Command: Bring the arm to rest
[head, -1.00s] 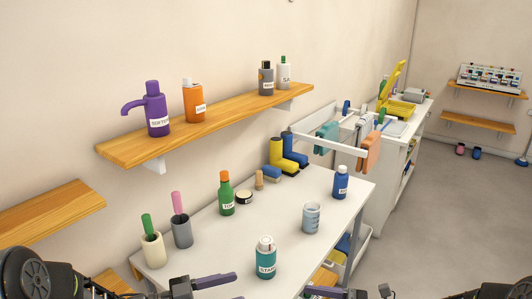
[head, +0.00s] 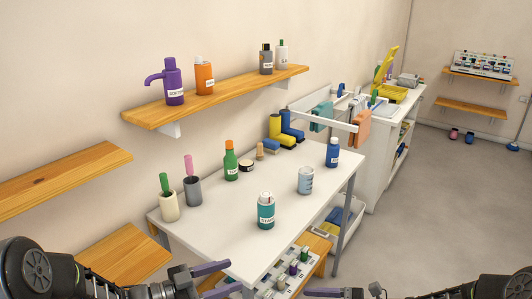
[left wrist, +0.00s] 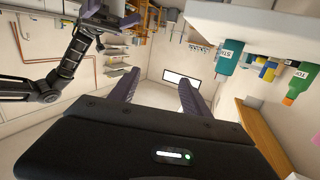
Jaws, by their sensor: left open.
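My left gripper (head: 222,277) is in the lower left of the head view, in front of the white table's near edge. In the left wrist view its two fingers (left wrist: 157,92) stand apart with nothing between them. My right gripper (head: 330,292) shows only as a dark finger at the bottom edge of the head view. My right arm also shows at the left of the left wrist view (left wrist: 65,70). Neither gripper visibly touches any bottle.
The white table (head: 225,235) bears a teal bottle (head: 266,212), a green bottle (head: 231,162), a blue bottle (head: 332,153) and cups. A panel with coloured knobs (head: 282,282) lies low by its near side. Wooden shelves (head: 150,113) line the wall.

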